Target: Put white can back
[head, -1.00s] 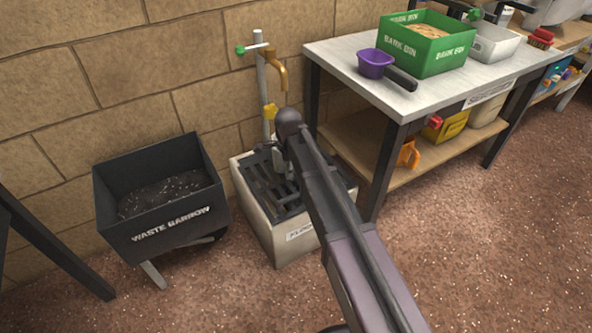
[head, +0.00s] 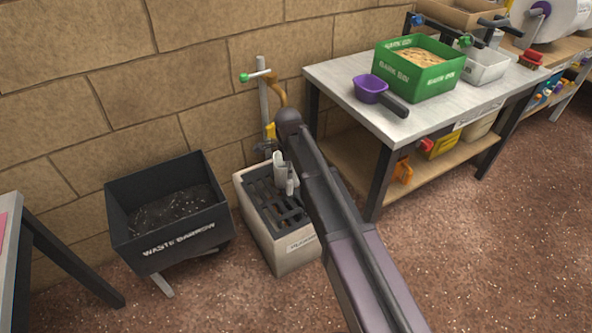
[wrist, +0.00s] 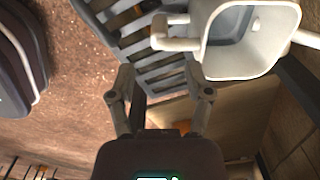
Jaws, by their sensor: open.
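The white can (wrist: 250,42) is an open-topped vessel with a squarish rim, a spout-like arm on its left and another projection at its right. In the wrist view it is at the top right, over a dark slatted grate (wrist: 150,45). My gripper (wrist: 160,80) is open and empty, its fingers pointing towards the grate. The can is up and right of the right finger, outside the jaws. In the head view, a pale shape (head: 280,172) shows over the floor drain (head: 268,235), partly behind my arm; I cannot tell whether it is the can.
A black waste barrow (head: 170,238) stands left of the drain, close to the stone wall. A tap (head: 278,92) rises behind the drain. A bench (head: 345,85) at the right holds a green bark bin (head: 415,72) and a purple scoop (head: 370,90). Open floor lies in front.

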